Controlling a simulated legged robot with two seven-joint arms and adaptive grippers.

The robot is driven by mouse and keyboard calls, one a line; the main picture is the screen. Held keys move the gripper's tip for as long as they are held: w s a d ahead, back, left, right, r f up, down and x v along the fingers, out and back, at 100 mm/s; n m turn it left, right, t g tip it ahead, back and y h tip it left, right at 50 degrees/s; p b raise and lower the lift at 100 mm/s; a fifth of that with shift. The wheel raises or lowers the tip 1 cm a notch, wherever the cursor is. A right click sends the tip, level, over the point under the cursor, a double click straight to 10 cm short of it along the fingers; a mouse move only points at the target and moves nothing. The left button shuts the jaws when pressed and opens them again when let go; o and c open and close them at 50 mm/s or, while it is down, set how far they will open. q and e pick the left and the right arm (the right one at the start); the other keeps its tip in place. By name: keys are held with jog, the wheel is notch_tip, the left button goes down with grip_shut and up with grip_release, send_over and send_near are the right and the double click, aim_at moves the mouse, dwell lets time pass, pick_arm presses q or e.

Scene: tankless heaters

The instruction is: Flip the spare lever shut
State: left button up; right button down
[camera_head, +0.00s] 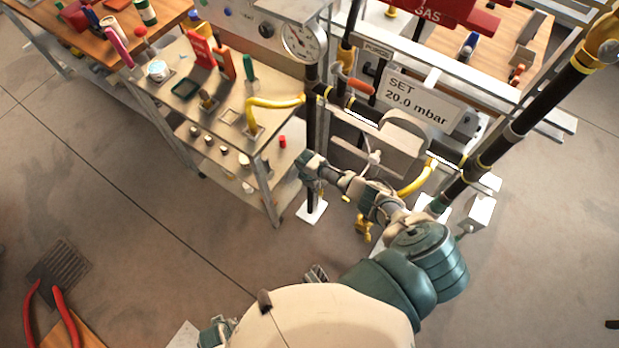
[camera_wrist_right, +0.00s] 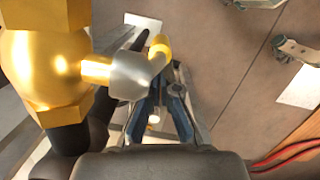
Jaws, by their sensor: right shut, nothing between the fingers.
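The lever (camera_wrist_right: 150,57) shows close up in the right wrist view, a grey hub with a yellow grip on the stem of a brass valve (camera_wrist_right: 60,60). The valve is beside a dark pipe. My right gripper (camera_head: 308,165) is at the dark upright pipe (camera_head: 312,118) in the head view. Its blue-grey fingers (camera_wrist_right: 166,105) are shut and empty, just below the yellow grip in the wrist view; I cannot tell whether they touch it. The head view does not show this lever clearly. A teal jointed part (camera_head: 215,333), perhaps my left gripper, shows at the bottom edge; its jaws are unclear.
A gauge (camera_head: 302,40) and a SET 20.0 mbar sign (camera_head: 420,97) are at the rig. Red pliers (camera_head: 50,310) lie at lower left. Open floor lies left.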

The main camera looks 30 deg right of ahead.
notch_tip(320, 180, up, 11)
jog(key=w+a, duration=0.1)
jog(key=shift+w+a, duration=0.15)
jog(key=shift+w, duration=0.05)
jog(key=shift+r, duration=0.1)
dwell(0.4)
jog(key=s+a+f+m+t+y+p, duration=0.1)
jog(key=s+a+f, duration=0.3)
jog(key=s+f, duration=0.15)
jog(key=s+a+f+m+y, duration=0.1)
jog(key=s+a+f, duration=0.2)
jog(key=s+f, duration=0.25)
pick_arm(q)
jog(key=s+f+p, duration=0.1)
jog(key=s+f, duration=0.2)
jog(key=f, duration=0.3)
jog(key=shift+s+a+p, duration=0.25)
jog(key=shift+p, duration=0.05)
pick_arm(e)
jog(key=s+a+f+m+t, duration=0.1)
jog(key=s+f, duration=0.3)
jog(key=s, duration=0.5)
jog(key=s+a+f+m+t, duration=0.1)
jog(key=s+a+f+m, duration=0.1)
jog(key=s, duration=0.8)
jog(key=shift+s+f, duration=0.25)
jog(key=shift+f, duration=0.6)
pick_arm(q)
jog(key=shift+d+f, duration=0.1)
